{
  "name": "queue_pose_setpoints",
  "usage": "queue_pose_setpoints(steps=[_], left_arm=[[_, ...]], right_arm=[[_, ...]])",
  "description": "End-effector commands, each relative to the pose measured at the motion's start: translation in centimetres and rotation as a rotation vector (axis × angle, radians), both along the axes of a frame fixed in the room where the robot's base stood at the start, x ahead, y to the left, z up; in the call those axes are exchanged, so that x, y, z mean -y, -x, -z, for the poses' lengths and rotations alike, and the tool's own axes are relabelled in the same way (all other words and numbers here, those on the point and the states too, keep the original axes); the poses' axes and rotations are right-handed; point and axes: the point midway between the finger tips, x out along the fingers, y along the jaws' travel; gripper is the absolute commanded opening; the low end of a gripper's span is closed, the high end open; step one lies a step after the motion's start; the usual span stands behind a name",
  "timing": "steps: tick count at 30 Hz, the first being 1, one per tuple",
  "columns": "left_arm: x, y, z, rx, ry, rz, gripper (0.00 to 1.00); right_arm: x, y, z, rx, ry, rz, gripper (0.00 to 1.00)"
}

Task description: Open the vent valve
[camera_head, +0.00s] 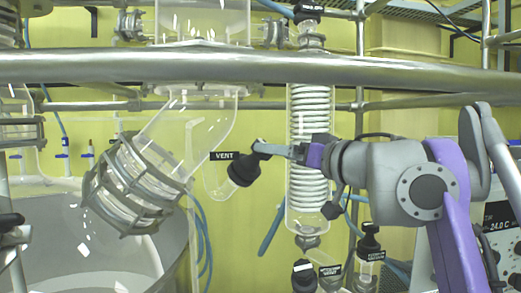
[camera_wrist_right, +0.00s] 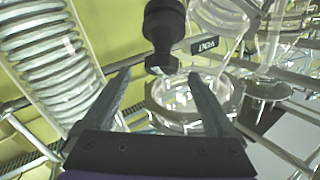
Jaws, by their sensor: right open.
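The vent valve is a black knob (camera_head: 243,168) on a short glass side arm, beside a black label reading VENT (camera_head: 224,155). In the right wrist view the black knob (camera_wrist_right: 164,28) hangs at top centre, its narrower stem and end cap pointing toward my gripper. The VENT label (camera_wrist_right: 204,45) shows just right of it. My right gripper (camera_wrist_right: 158,76) is open, its two fingers spread on either side below the knob's end. In the head view my right gripper (camera_head: 268,149) comes in from the right, its tips at the knob's upper right end. Contact cannot be told. My left gripper is not in view.
A coiled glass condenser (camera_head: 309,145) stands close behind my right gripper. A thick metal rail (camera_head: 200,66) crosses in front, above the arm. A clamped glass joint (camera_head: 135,185) is left of the valve. Other black-capped valves (camera_head: 304,272) sit below.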

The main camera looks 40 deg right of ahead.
Motion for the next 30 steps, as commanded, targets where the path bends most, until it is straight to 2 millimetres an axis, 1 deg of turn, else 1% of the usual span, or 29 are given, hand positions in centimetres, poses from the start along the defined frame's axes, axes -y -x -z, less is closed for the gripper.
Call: queue_pose_setpoints(steps=[1,3,6,9,15,22,26,27,29,30], left_arm=[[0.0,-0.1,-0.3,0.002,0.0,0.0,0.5],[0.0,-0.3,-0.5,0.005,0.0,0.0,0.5],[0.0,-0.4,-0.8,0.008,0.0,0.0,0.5],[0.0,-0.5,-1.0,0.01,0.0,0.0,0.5],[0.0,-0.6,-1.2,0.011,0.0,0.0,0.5],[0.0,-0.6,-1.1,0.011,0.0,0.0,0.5],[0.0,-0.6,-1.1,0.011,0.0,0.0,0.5],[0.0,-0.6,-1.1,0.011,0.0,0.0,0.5],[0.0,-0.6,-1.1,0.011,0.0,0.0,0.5],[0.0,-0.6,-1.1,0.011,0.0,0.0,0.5]], right_arm=[[-0.2,-1.0,-0.1,0.002,-0.001,-0.007,0.92],[-0.2,-2.4,-0.2,0.002,0.0,-0.007,0.92],[-0.2,-3.9,-0.2,0.002,0.001,-0.005,0.92],[-0.1,-5.1,-0.2,0.002,0.001,-0.004,0.92],[-0.1,-6.0,-0.1,0.001,0.002,-0.001,0.92],[-0.1,-6.1,0.0,0.0,0.002,0.0,0.92],[-0.1,-6.0,0.0,0.0,0.002,0.0,0.68],[-0.1,-6.0,0.0,0.0,0.002,0.0,0.61],[-0.1,-6.0,0.0,0.0,0.002,0.0,0.5],[-0.1,-6.0,0.0,0.0,0.002,0.0,0.43]])
